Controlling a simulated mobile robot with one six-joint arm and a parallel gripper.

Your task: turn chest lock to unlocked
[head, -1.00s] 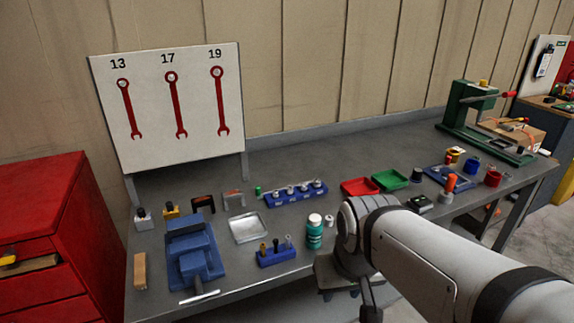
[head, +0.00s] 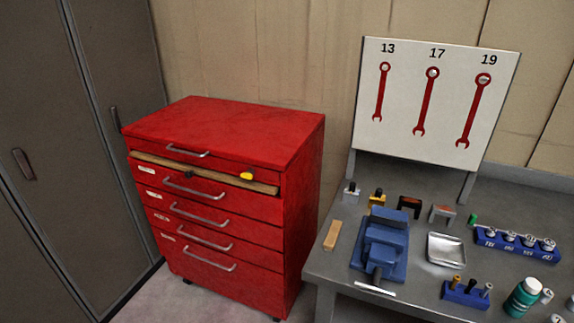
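The red tool chest (head: 305,210) stands against the wall, left of the workbench. Its front has several drawers with metal bar handles. A wood-coloured strip (head: 215,175) runs across the front below the top handle. A small yellow piece (head: 247,176) sits at the right of this strip, and a small dark round piece (head: 189,174) sits nearer its middle. I cannot tell which of these is the lock, or how it is turned. My gripper and arm are not in view.
Grey lockers (head: 90,140) stand at the left. The workbench (head: 325,268) at the right carries a blue vise (head: 383,240), a metal tray (head: 446,249), a blue socket rack (head: 518,243) and a green bottle (head: 522,297). Bare floor (head: 215,303) shows before the chest.

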